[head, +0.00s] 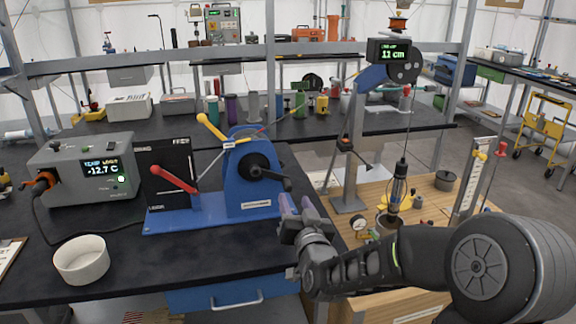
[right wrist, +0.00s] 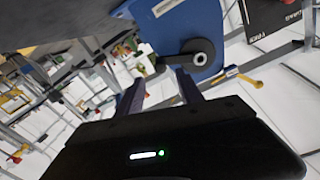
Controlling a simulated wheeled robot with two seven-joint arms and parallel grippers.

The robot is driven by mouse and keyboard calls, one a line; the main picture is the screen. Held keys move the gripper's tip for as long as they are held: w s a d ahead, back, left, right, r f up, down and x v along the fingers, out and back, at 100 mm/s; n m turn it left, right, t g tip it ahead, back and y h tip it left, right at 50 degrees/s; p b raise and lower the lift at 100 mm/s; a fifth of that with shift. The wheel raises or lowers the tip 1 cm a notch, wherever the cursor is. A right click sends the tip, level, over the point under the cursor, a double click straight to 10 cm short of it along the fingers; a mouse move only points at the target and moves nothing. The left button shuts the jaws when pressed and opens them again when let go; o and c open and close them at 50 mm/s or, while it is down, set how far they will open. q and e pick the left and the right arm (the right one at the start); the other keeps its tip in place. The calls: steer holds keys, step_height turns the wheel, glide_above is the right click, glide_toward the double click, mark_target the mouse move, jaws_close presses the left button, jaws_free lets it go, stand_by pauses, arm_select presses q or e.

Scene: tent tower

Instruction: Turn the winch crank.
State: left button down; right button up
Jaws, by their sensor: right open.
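The blue winch (head: 247,190) stands on a blue base plate on the black bench, left of centre in the head view. Its black crank (head: 262,170) faces me, with the arm reaching right to a dark handle (head: 287,184). The crank also shows in the right wrist view (right wrist: 197,54). My right gripper (head: 291,205) is open, its purple-grey fingers just below the crank handle. In the right wrist view the gripper (right wrist: 160,85) has its fingers apart, with the handle (right wrist: 160,65) near the gap between the tips. I cannot tell whether they touch. My left gripper is not in view.
A red lever (head: 174,179) and a yellow lever (head: 213,129) stick out by the winch. A grey temperature box (head: 75,172) and a white bowl (head: 81,262) stand left. A blue post with an "11 cm" display (head: 388,51) stands right, its line running to a hanging cylinder (head: 397,190).

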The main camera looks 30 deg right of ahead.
mark_target(289, 189)
steer(key=shift+a, duration=0.1)
steer(key=shift+w, duration=0.1)
steer(key=p+x, duration=0.1)
steer(key=x, duration=0.6)
steer(key=shift+w+d, duration=0.2)
steer(key=shift+w, duration=0.1)
jaws_close()
stand_by(0.4)
stand_by(1.0)
